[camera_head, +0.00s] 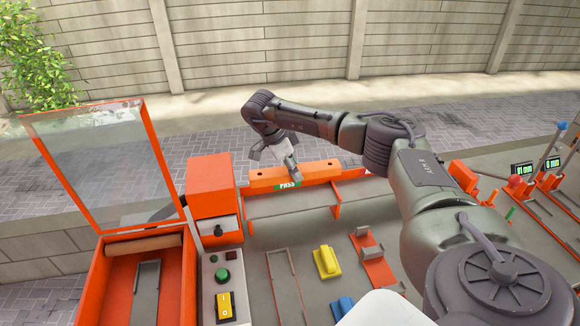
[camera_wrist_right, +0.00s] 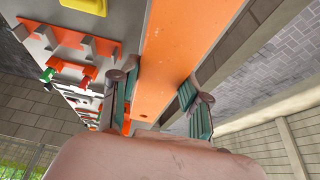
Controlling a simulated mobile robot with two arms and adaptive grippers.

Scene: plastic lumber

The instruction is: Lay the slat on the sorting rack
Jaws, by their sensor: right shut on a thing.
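An orange bar, which I take as the slat (camera_head: 262,183), lies level along the back of the sorting rack (camera_head: 338,203), at the green PASS label (camera_head: 288,184). My right gripper (camera_head: 289,168) reaches down onto it from above, near its middle. In the right wrist view the slat (camera_wrist_right: 188,40) runs between the two fingers of the gripper (camera_wrist_right: 163,98), which are shut on its edges. I cannot tell whether it rests fully on the rack. My left gripper is not in view.
An orange box (camera_head: 90,292) with a raised clear lid stands at left. A control panel (camera_head: 222,285) with buttons is beside it. A yellow block (camera_head: 326,262) and a blue block (camera_head: 342,306) lie on the grey table. Small gauges (camera_head: 523,169) stand at right.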

